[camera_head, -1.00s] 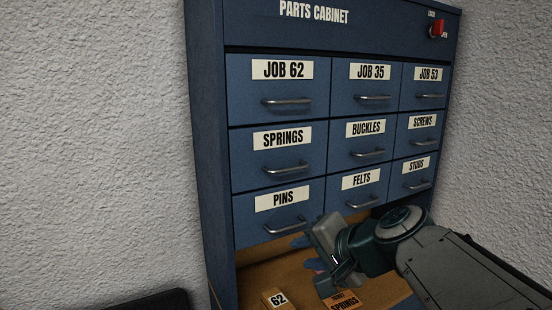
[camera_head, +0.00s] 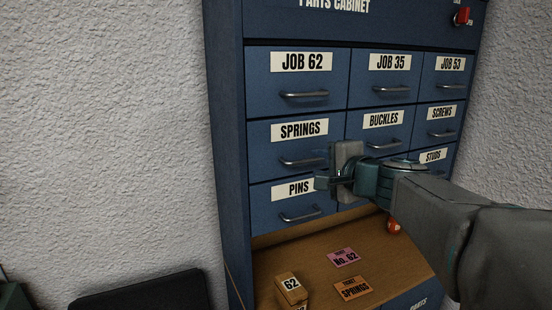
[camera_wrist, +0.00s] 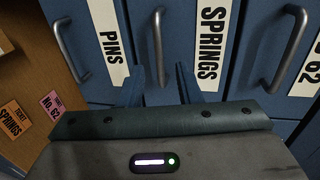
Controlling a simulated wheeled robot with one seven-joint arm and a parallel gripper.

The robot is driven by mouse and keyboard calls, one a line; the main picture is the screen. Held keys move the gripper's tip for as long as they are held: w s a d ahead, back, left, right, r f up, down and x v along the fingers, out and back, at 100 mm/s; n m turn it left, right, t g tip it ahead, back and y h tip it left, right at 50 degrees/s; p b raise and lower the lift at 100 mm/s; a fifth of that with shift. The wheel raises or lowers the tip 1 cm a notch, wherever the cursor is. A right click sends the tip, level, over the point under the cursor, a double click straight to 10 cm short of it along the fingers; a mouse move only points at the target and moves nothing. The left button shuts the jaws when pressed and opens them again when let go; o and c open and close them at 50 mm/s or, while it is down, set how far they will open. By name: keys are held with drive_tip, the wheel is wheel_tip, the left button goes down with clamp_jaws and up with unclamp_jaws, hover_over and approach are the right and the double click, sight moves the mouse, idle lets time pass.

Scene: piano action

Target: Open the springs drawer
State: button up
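The springs drawer (camera_head: 262,158) is shut in the left column of the blue cabinet, under JOB 62 and above PINS. Its label reads SPRINGS, and its bar handle (camera_head: 301,162) is clear. My gripper (camera_head: 320,181) is just in front of the cabinet, low and right of that handle, overlapping the pins drawer's label in the head view. In the wrist view the two dark blue fingers (camera_wrist: 169,72) stand apart with nothing between them. They point toward the springs handle (camera_wrist: 160,40), beside the SPRINGS label (camera_wrist: 211,45). I see no contact with the handle.
The pins drawer handle (camera_head: 301,216) sits just below. A wooden shelf (camera_head: 300,252) holds a 62 block (camera_head: 289,287), a pink No. 62 ticket (camera_head: 343,257) and an orange SPRINGS ticket (camera_head: 353,288). A small red-orange item (camera_head: 394,226) is below my arm. A red switch (camera_head: 462,16) is top right.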

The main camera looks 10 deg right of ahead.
sight(309, 161)
drive_tip(key=shift+x, duration=2.25)
clamp_jaws()
